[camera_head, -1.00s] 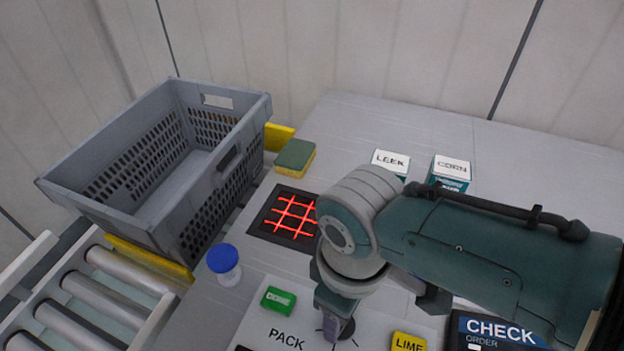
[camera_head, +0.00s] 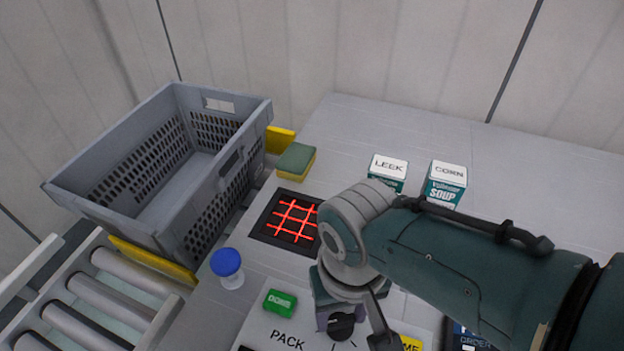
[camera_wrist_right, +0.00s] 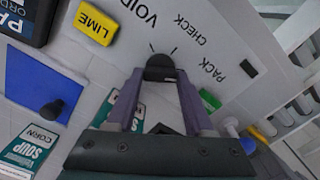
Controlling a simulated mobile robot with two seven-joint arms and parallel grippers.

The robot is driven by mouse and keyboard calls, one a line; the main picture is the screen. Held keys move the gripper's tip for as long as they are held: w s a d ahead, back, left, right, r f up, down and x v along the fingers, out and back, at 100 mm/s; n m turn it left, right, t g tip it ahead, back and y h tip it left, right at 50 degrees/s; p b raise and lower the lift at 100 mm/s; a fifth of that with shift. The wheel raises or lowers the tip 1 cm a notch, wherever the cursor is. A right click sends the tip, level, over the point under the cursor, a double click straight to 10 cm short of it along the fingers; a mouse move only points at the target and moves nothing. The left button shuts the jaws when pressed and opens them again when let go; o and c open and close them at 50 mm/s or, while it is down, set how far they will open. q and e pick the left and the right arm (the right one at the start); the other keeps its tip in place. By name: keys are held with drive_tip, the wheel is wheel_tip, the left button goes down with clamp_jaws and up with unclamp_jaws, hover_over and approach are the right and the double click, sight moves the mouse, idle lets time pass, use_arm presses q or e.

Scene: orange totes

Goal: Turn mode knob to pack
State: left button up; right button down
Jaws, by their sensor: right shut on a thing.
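The mode knob (camera_head: 341,326) is a dark round knob on the light panel (camera_head: 262,328), with the word PACK to its left in the head view. In the right wrist view the knob (camera_wrist_right: 160,68) sits between the two purple fingertips of my right gripper (camera_wrist_right: 159,76). The right gripper (camera_head: 349,326) is shut on it. VOID, CHECK and PACK are printed around the knob in the wrist view. I cannot tell which word it points to. My left gripper is not in view.
A green block (camera_head: 280,302) and a yellow LIME block (camera_wrist_right: 95,25) lie on the panel. A grey crate (camera_head: 222,197) is left.

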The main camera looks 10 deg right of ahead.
sight(341, 319)
drive_tip(key=shift+m, duration=0.3)
idle(0.4)
drive_tip(key=shift+c, duration=1.4)
unclamp_jaws()
wheel_tip(341, 319, up, 10)
drive_tip(key=p, duration=0.6)
